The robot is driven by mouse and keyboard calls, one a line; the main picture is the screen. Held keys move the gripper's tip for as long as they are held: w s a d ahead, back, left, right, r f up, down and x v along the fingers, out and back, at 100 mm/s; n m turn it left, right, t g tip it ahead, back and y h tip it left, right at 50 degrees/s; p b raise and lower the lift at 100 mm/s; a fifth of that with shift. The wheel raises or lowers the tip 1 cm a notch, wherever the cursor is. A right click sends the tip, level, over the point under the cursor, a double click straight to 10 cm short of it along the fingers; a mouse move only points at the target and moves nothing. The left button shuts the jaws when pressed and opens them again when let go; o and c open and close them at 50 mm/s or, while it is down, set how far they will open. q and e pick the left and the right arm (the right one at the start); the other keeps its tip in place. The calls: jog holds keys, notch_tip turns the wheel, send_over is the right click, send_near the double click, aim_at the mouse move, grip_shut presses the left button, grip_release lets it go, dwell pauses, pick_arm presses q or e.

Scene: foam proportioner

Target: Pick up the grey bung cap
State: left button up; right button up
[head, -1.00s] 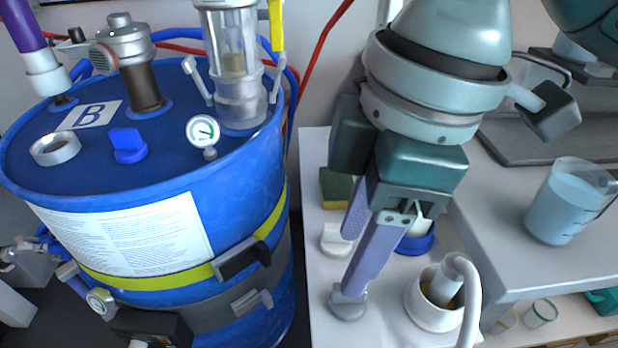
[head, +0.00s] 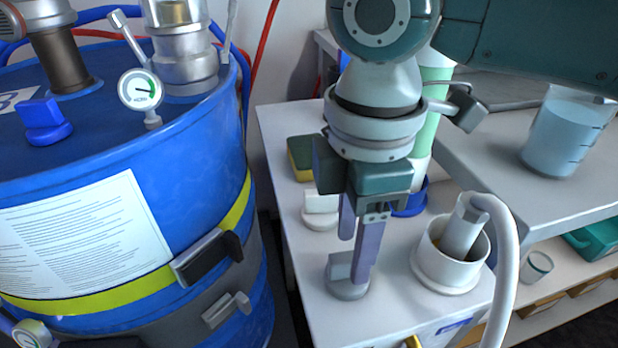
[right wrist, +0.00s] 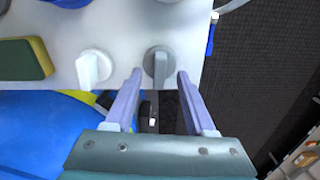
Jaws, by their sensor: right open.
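The grey bung cap (head: 347,280) has a round base and an upright grip tab. It stands on the white bench top near its front left edge. My right gripper (head: 354,262) is open and points down, its lavender fingers over the cap and partly in front of it in the head view. In the right wrist view the grey cap (right wrist: 158,65) shows between and beyond the two fingertips (right wrist: 160,73). I cannot tell whether either finger touches it. My left gripper is not in view.
A white bung cap (head: 320,210) and a green-yellow sponge (head: 300,157) lie behind. A white cup with a hosed nozzle (head: 450,265) stands just right of the gripper. The blue drum (head: 150,200) is left, across a gap. A beaker (head: 568,130) stands on the right surface.

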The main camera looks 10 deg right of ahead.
jog(key=shift+f, duration=0.85)
jog(key=shift+c, duration=0.3)
grip_shut()
